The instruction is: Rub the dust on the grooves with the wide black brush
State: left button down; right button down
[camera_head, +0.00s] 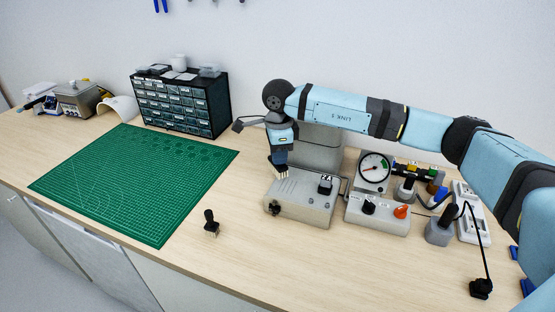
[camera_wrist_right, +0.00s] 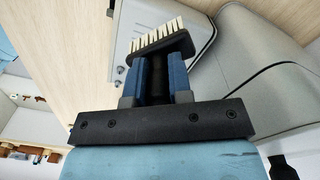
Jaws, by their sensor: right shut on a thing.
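My right gripper (camera_head: 279,157) is shut on a black brush with pale bristles (camera_head: 278,171), low over the left back part of the grey machine (camera_head: 307,203). In the right wrist view, the blue fingers of the gripper (camera_wrist_right: 158,77) clasp the brush's black handle, and its wide head (camera_wrist_right: 165,47) carries a row of cream bristles beyond the fingertips. The bristles appear close to the machine's top; I cannot tell whether they touch it. My left gripper is not in view.
A small black-handled tool (camera_head: 210,221) stands on the bench near the green mat (camera_head: 130,185). A drawer cabinet (camera_head: 182,105) stands behind. A dial gauge (camera_head: 373,170), a control box with knobs (camera_head: 380,212) and a power strip (camera_head: 471,215) crowd the right. The mat is clear.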

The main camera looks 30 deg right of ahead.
jog(key=shift+w+a+r+p, duration=0.15)
jog(key=shift+r+p, duration=0.15)
jog(key=shift+r, duration=0.55)
jog(key=shift+r+p, duration=0.45)
jog(key=shift+r, duration=0.7)
